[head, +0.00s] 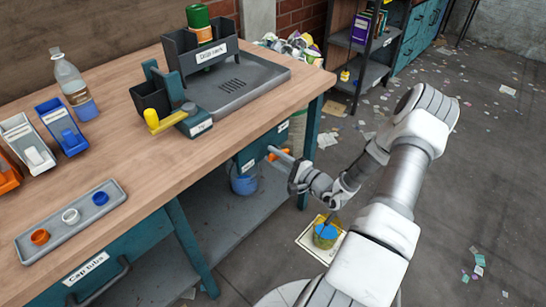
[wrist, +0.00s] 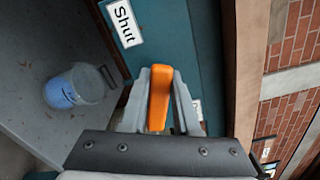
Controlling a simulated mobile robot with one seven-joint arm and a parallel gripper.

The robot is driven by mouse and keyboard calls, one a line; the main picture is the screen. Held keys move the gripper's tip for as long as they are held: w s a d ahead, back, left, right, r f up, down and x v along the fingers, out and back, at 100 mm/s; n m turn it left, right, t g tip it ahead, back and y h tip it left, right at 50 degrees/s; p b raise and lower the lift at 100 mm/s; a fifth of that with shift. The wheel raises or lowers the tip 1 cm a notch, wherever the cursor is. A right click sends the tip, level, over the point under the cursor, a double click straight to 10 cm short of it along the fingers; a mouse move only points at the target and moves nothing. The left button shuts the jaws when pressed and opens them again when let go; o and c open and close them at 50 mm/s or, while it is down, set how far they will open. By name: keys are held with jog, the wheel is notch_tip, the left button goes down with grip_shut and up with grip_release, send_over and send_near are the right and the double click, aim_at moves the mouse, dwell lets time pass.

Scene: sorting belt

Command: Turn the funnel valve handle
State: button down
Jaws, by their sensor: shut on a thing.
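The orange valve handle (wrist: 159,97) stands between the two grey fingers of my gripper (wrist: 158,84) in the wrist view, with the fingers closed against its sides. It is in front of a teal panel (wrist: 181,45) that carries a "Shut" label (wrist: 123,22) and a second, partly hidden label. In the head view my gripper (head: 278,153) reaches the panel under the bench's right end, and only a little orange shows there. The funnel itself cannot be made out for certain. The valve's body behind the handle is hidden.
A bucket (wrist: 79,86) stands on the lower shelf beside the panel.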

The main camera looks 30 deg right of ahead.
jog(key=n, duration=0.1)
jog(key=f+n+b, duration=0.1)
jog(key=shift+s+a+f+n, duration=0.1)
jog(key=shift+a+f+n, duration=0.1)
jog(key=shift+f+n, duration=0.1)
jog(key=shift+f+n+b, duration=0.4)
jog(key=shift+n+b, duration=0.35)
jog(key=shift+n, duration=0.25)
jog(key=c, duration=0.6)
grip_release()
jog(key=shift+c, duration=0.2)
jog(key=p+v, duration=0.2)
jog(key=v, duration=1.5)
jog(key=shift+s+p, duration=0.2)
jog(key=shift+p, duration=0.2)
jog(key=shift+r, duration=0.1)
